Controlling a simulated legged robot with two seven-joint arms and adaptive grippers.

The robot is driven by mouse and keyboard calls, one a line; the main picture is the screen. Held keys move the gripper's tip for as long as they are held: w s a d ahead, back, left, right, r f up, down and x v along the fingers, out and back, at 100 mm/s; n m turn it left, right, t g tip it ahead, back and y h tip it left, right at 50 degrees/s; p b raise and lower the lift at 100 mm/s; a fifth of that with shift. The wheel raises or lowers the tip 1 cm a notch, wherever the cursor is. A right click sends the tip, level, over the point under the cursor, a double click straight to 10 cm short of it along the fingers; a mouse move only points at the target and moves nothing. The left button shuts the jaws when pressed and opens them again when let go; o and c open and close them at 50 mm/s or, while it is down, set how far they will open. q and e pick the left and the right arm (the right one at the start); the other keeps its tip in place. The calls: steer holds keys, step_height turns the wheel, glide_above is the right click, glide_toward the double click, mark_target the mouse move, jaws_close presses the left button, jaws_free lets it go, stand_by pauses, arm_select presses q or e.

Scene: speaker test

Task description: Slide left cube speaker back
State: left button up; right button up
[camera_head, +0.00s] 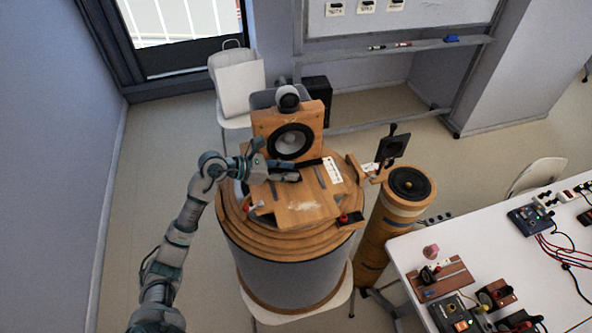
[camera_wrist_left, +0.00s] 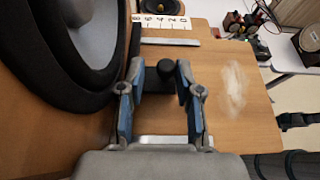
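The cube speaker (camera_head: 290,130) is a wooden box with a black-rimmed grey cone, standing at the back of a wooden board (camera_head: 305,205). Its cone fills the left of the left wrist view (camera_wrist_left: 85,40). A short black knob (camera_wrist_left: 166,72) stands up from the board in front of the cone. My left gripper (camera_head: 290,172) is low over the board, in front of the speaker. In the left wrist view its blue-padded fingers (camera_wrist_left: 160,84) are apart, one on each side of the knob, with small gaps showing. My right gripper is in neither view.
The board lies on a round wooden drum (camera_head: 290,265). A white number scale (camera_head: 332,170) lies right of the knob. A cylindrical speaker (camera_head: 410,184) and a black panel (camera_head: 392,148) stand to the right. A white table (camera_head: 500,265) with electrical parts is at far right.

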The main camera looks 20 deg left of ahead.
arm_select(q)
steer(key=v, duration=0.9)
steer(key=shift+d+r, duration=0.15)
steer(key=shift+d, duration=0.05)
steer(key=shift+s, duration=0.1)
